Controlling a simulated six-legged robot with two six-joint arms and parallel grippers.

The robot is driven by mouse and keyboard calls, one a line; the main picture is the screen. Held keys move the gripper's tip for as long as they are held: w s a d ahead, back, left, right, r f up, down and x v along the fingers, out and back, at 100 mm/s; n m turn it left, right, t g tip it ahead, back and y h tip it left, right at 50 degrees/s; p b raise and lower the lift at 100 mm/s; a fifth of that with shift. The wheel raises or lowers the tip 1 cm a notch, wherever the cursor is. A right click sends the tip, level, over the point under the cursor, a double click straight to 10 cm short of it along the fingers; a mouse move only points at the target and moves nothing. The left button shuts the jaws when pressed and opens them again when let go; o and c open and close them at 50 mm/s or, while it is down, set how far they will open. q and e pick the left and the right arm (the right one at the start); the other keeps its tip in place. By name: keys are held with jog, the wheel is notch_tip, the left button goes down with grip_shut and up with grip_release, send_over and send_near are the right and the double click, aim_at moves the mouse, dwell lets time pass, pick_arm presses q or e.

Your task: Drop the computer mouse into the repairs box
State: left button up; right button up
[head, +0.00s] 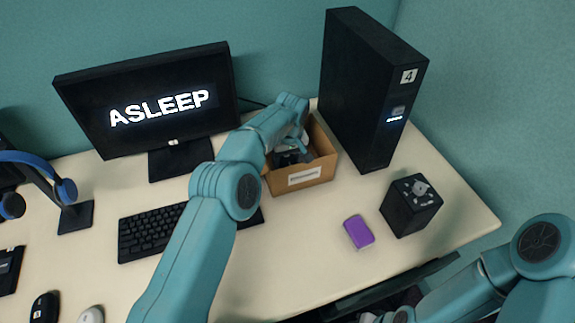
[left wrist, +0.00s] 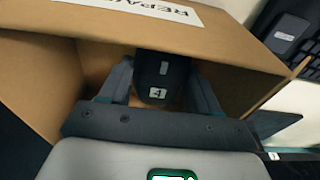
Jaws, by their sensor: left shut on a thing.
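The repairs box (head: 305,182) is an open cardboard box with a white label, on the desk between the monitor and the black tower. My left gripper (head: 292,157) reaches down into its opening. In the left wrist view, my left gripper (left wrist: 158,92) is shut on the computer mouse (left wrist: 153,68), dark with a scroll wheel and a "4" tag. The mouse is between the fingers, within the box walls (left wrist: 50,85). My arm hides part of the box in the head view. Only a bit of my right gripper (head: 372,317) shows at the bottom edge, its fingers cut off.
A black tower (head: 365,95) tagged "4" stands right behind the box; a monitor (head: 165,100) and keyboard (head: 150,232) are left. A purple block (head: 358,232) and black cube (head: 410,205) are right. Another black mouse (head: 45,308) and a white mouse (head: 91,315) lie front left.

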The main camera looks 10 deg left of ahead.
pick_arm(q)
notch_tip(320, 180, down, 3)
jog(key=shift+w+r, duration=0.1)
jog(key=shift+r, duration=0.05)
jog(key=shift+f+b, duration=0.5)
jog(key=shift+f, duration=0.1)
jog(key=o, duration=1.3)
jog(key=shift+r, duration=0.1)
